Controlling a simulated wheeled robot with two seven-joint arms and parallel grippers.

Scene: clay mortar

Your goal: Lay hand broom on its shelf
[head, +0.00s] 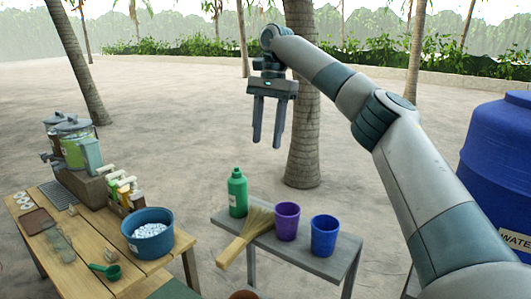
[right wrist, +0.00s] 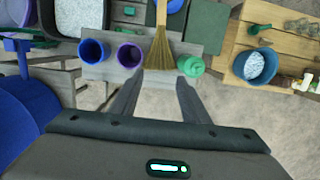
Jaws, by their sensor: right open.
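The hand broom (head: 258,221) has straw bristles and a pale wooden handle. It lies on a small grey shelf-like bench (head: 287,257), with its bristles between a green bottle and a purple cup. Its handle sticks out over the near edge in the head view. My right gripper (head: 267,143) is open and empty, raised well above and behind the bench with its fingers pointing down. In the right wrist view the broom (right wrist: 161,45) shows beyond the open fingers, apart from them. My left gripper is not in view.
The green bottle (head: 237,193), purple cup (head: 287,221) and blue cup (head: 324,236) stand close around the broom. A wooden table (head: 165,261) at left holds a blue basin (head: 147,232) and several containers. A large blue water barrel (head: 500,170) stands at right.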

